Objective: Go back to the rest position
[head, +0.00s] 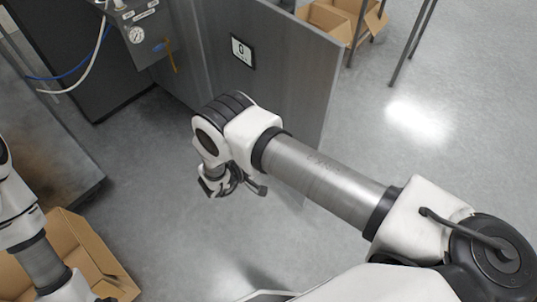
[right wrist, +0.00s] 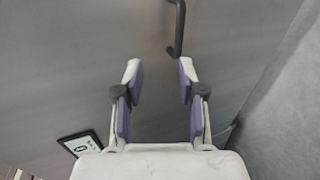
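My right arm reaches in from the right in the head view, with its wrist bent down and the right gripper (head: 232,186) in front of the large grey panel (head: 290,90). In the right wrist view the right gripper (right wrist: 158,72) is open, with its two purple-lined fingers apart and nothing between them. A dark bar handle (right wrist: 179,30) shows on the grey panel just beyond the fingertips, apart from them. My left arm shows only partly at the left edge of the head view; its gripper is out of view.
The panel bears a label marked 0 (head: 242,50). A control box with a gauge (head: 137,36) and hoses stands at the upper left. The floor (head: 440,150) is clear at right.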

